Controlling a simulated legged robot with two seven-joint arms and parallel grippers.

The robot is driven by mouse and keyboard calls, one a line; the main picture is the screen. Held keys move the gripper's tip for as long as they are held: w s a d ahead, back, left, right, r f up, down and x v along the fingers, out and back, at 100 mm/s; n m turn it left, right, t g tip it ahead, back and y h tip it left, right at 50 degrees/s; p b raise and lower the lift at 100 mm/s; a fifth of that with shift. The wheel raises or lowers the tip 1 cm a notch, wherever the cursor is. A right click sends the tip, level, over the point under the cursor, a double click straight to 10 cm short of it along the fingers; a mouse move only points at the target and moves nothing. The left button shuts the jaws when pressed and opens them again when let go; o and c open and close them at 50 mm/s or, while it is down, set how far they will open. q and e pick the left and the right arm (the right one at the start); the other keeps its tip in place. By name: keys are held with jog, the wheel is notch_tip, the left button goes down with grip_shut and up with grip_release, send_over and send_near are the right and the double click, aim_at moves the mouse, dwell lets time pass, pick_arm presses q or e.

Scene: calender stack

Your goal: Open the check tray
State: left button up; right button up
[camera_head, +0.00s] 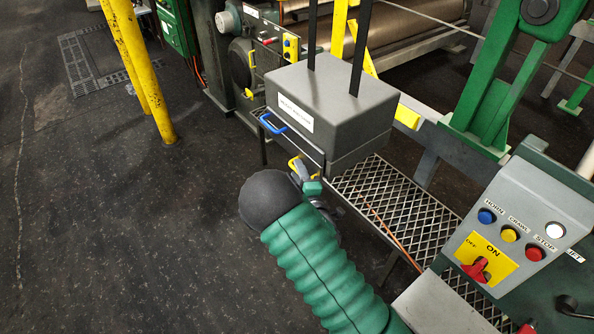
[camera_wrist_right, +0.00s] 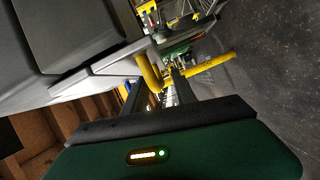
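A grey box (camera_head: 325,105) with a white label stands on the mesh shelf; the label is too small to read surely. A blue handle (camera_head: 272,123) sticks out low on its front, left of a yellow handle (camera_head: 295,166). I cannot tell which handle belongs to the check tray. My right gripper (camera_head: 303,172) is at the yellow handle. In the right wrist view its dark fingers (camera_wrist_right: 158,92) stand apart, with the yellow handle (camera_wrist_right: 149,72) at their tips; contact is unclear. The tray front looks closed. My left gripper is not in view.
The mesh shelf (camera_head: 395,200) runs right of the box. A control panel (camera_head: 520,235) with buttons and a red switch stands at lower right. Yellow posts (camera_head: 140,70) rise at upper left. The floor (camera_head: 110,220) at left is clear.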

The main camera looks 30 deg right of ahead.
jog(key=shift+w+d+f, duration=0.15)
jog(key=shift+d, duration=0.35)
jog(key=shift+a, duration=0.55)
grip_shut()
jog(key=shift+d, duration=0.2)
